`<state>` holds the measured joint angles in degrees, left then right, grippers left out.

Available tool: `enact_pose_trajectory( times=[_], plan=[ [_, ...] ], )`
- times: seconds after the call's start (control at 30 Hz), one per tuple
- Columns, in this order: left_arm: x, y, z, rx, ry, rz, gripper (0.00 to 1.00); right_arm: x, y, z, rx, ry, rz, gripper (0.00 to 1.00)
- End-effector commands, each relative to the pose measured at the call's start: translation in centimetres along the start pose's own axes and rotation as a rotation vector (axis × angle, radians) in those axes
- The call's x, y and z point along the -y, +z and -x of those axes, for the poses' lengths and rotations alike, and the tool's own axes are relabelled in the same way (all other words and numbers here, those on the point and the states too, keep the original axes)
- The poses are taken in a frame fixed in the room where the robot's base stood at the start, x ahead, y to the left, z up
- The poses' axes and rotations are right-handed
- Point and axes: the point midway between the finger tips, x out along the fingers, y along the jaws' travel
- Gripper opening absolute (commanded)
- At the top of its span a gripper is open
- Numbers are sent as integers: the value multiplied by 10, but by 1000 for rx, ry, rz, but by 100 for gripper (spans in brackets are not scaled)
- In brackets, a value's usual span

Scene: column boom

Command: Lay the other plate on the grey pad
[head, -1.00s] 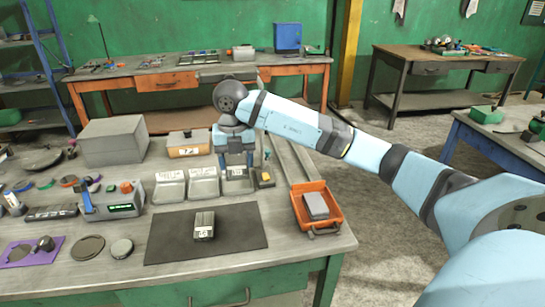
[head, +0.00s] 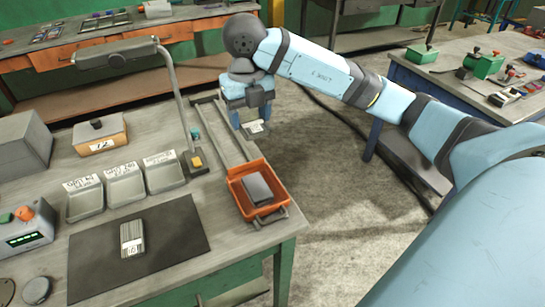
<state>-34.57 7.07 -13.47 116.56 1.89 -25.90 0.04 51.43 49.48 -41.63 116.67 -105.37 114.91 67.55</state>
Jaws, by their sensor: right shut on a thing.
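My right gripper (head: 250,119) is shut on a small grey plate (head: 257,128) with a white label. It holds the plate in the air beyond the rails, near the right side of the bench. The dark grey pad (head: 181,236) lies flat at the front of the bench. A labelled, ribbed metal piece (head: 132,238) sits on its middle. Another grey plate-like piece (head: 257,188) lies in the orange tray (head: 237,196). My left gripper is not in view.
Three labelled grey bins (head: 122,186) stand in a row behind the pad. A lamp (head: 170,75) on a thin post rises beside them. Two rails (head: 221,135) run behind the tray. A box with a green display (head: 25,235) stands left of the pad.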

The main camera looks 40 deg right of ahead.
Motion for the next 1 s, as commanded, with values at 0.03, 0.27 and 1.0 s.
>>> enact_pose_trajectory(
  times=[0.03, 0.27, 1.0],
  plan=[
    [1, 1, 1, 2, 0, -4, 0, 0, -2, 1, 2, 1, 6, 13],
    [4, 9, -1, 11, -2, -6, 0, -1, -5, -29, -4, -1, 14, 13],
    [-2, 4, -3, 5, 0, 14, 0, 0, -4, -158, 2, 0, 13, 13]
  ],
)
